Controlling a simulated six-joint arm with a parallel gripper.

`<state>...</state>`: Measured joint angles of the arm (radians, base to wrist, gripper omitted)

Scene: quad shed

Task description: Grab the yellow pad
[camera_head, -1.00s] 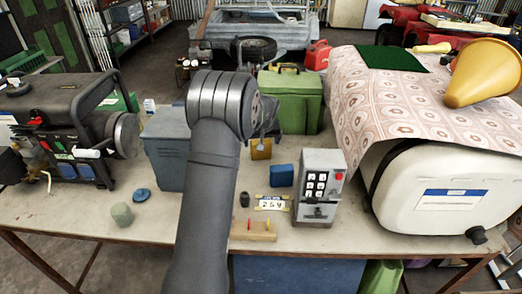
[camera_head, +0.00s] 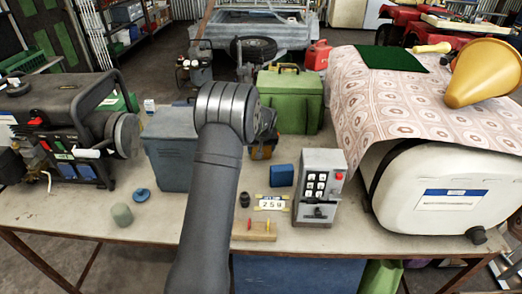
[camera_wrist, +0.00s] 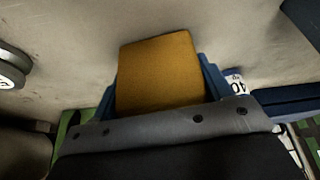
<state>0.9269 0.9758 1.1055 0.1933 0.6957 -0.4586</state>
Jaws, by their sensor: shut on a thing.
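The yellow pad (camera_wrist: 158,75) fills the middle of the wrist view as a flat mustard-yellow block. My gripper (camera_wrist: 162,88) is shut on it, with a blue finger at each side of the pad. In the head view, part of the yellow pad (camera_head: 262,153) shows just right of my wrist, in front of the green cooler. My arm covers part of the pad, and the fingers are hard to make out there. I cannot tell whether the pad touches the table.
A blue-grey bin (camera_head: 168,150) stands left of my arm and a green cooler (camera_head: 290,100) behind. A blue block (camera_head: 282,175), a number plate (camera_head: 271,203), a keypad box (camera_head: 318,190) and a pegged wooden strip (camera_head: 254,232) are to the right and front.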

